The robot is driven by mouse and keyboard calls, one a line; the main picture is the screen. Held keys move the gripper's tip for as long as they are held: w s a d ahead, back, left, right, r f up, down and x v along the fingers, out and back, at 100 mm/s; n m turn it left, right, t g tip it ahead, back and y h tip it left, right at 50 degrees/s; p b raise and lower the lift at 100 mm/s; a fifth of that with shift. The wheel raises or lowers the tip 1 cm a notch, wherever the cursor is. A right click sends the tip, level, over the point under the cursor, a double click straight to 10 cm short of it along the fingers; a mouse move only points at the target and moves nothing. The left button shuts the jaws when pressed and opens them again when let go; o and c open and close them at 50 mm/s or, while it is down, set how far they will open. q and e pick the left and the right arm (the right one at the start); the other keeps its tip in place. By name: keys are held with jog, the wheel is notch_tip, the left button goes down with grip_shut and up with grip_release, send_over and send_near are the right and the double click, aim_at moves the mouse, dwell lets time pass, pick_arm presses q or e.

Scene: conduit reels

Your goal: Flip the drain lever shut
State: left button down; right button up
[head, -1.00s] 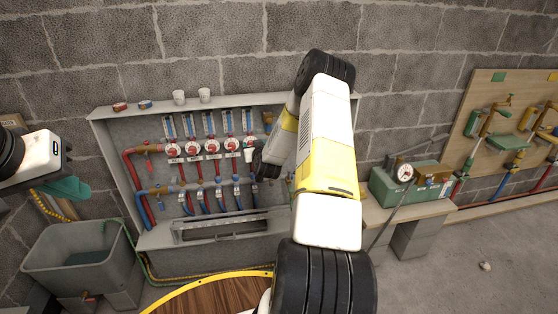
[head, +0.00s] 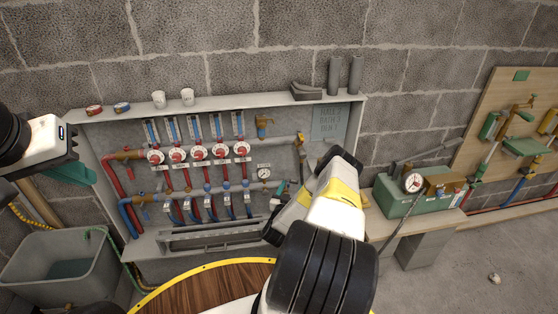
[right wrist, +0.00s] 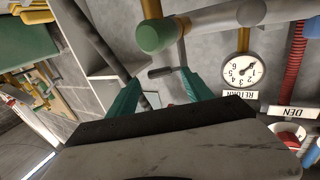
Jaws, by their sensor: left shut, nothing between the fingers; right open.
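In the right wrist view a dark, flat lever handle (right wrist: 162,71) on a thin stem hangs by a green-ended pipe (right wrist: 155,36) with brass fittings. I take it for the drain lever; the head view does not show it clearly. My right gripper (right wrist: 160,92) is open, its teal fingers apart. The handle shows between the fingertips; I cannot tell if either touches it. In the head view my right arm hides most of this gripper. My left gripper (head: 84,172) is shut and empty at the far left, away from the manifold.
The manifold cabinet (head: 345,110) holds red and blue pipes with several red-knobbed valves. A round gauge (head: 264,174) sits close by, also visible in the right wrist view (right wrist: 243,70). A grey tub (head: 100,262) stands left; a green box with a gauge (head: 413,183) stands right.

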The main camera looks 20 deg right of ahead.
jog(key=x, duration=0.7)
jog(key=shift+w, duration=0.2)
jog(key=shift+d, duration=0.1)
